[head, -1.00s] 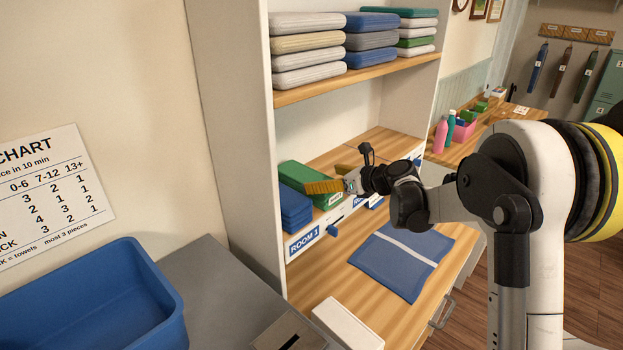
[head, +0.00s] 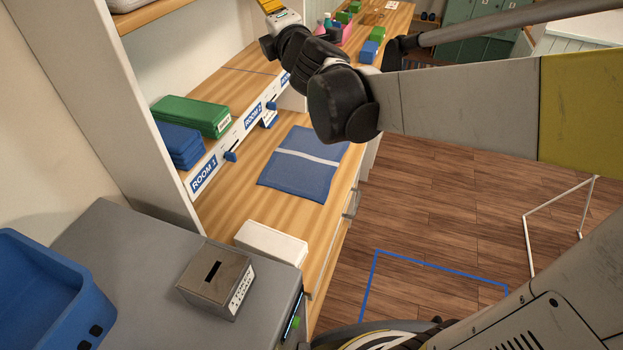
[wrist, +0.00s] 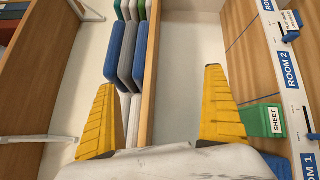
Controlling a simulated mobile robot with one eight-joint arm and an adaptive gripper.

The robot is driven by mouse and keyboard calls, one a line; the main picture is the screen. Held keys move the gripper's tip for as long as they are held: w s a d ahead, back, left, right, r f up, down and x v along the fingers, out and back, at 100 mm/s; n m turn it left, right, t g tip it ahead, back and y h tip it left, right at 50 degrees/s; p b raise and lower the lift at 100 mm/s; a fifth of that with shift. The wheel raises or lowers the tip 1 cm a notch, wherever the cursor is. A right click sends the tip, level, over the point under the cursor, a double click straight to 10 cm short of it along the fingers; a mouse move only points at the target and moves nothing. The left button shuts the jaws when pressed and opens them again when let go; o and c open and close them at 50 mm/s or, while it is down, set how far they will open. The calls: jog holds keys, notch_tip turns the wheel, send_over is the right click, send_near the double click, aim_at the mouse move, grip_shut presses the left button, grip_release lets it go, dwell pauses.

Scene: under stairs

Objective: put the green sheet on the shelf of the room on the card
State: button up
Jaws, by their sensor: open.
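The green sheet (head: 190,116) is a folded block with a white label, lying on the lower shelf (head: 226,84) just right of folded blue cloth (head: 180,142). In the wrist view the green sheet (wrist: 263,121) is at the right, and its label reads "SHEET". "ROOM 1" (head: 204,172) and "ROOM 2" (head: 253,115) signs are on the shelf's front edge. A small printed card (wrist: 291,18) sits near a blue clip; I cannot read it surely. My gripper (wrist: 160,78) is open and empty, with yellow fingers, apart from the sheet; its tips are cut off in the head view.
A blue mat with a white stripe (head: 305,160) lies on the wooden counter. A white box (head: 270,243), a slotted box (head: 216,280) and a blue bin (head: 45,290) are nearer. The floor at right holds a white frame (head: 527,245).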

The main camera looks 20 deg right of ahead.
jog(key=s+d+f+m+g+h, duration=0.25)
jog(key=s+f+m, duration=0.25)
jog(key=s+m, duration=0.25)
jog(key=s+d+f+m+g+h, duration=0.1)
jog(key=s+d+f+m+g, duration=0.1)
jog(key=s+f+m+g, duration=0.35)
jog(key=s+a+f+m+g+y, duration=0.1)
jog(key=s+a+f+m, duration=0.2)
jog(key=s+f, duration=0.3)
jog(key=s+a+f+m+g+y, duration=0.2)
jog(key=s+a+f+m, duration=0.2)
jog(key=s, duration=0.7)
notch_tip(320, 180, down, 3)
jog(key=shift+s+r+m, duration=0.2)
jog(key=shift+m, duration=0.2)
jog(key=shift+a+y, duration=0.1)
jog(key=shift+y, duration=0.15)
